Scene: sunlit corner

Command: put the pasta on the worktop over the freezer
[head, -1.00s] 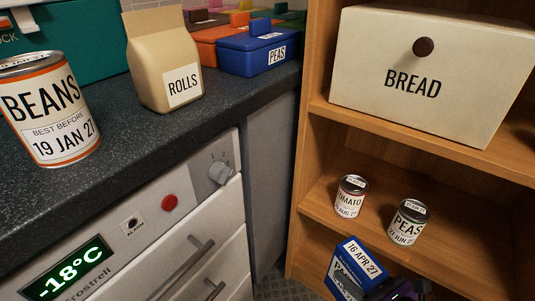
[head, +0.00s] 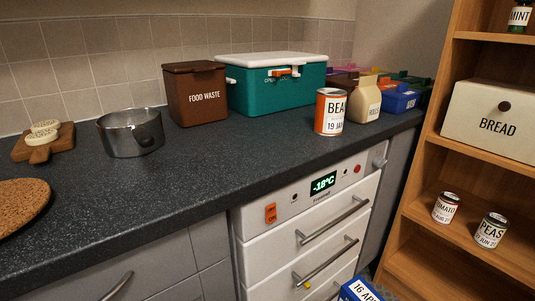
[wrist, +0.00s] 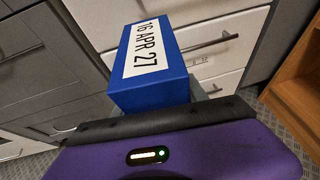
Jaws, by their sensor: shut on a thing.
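The pasta is a blue box with a white label reading 16 APR 27; its top shows at the bottom edge of the head view (head: 360,290). In the wrist view the blue box (wrist: 152,62) sticks out beyond my gripper (wrist: 160,112), which is shut on it. The fingertips are mostly hidden behind the gripper's dark edge and purple body. The worktop (head: 215,165) is dark and speckled. The white freezer (head: 285,255) with a -18°C display is under its right part, and the box is low in front of the freezer's drawers.
On the worktop over the freezer stand a BEANS can (head: 331,112) and a rolls bag (head: 364,100). A teal cool box (head: 270,90), brown food waste bin (head: 197,95) and steel pot (head: 132,135) stand further left. The worktop's front stretch is clear. A wooden shelf (head: 415,220) stands right.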

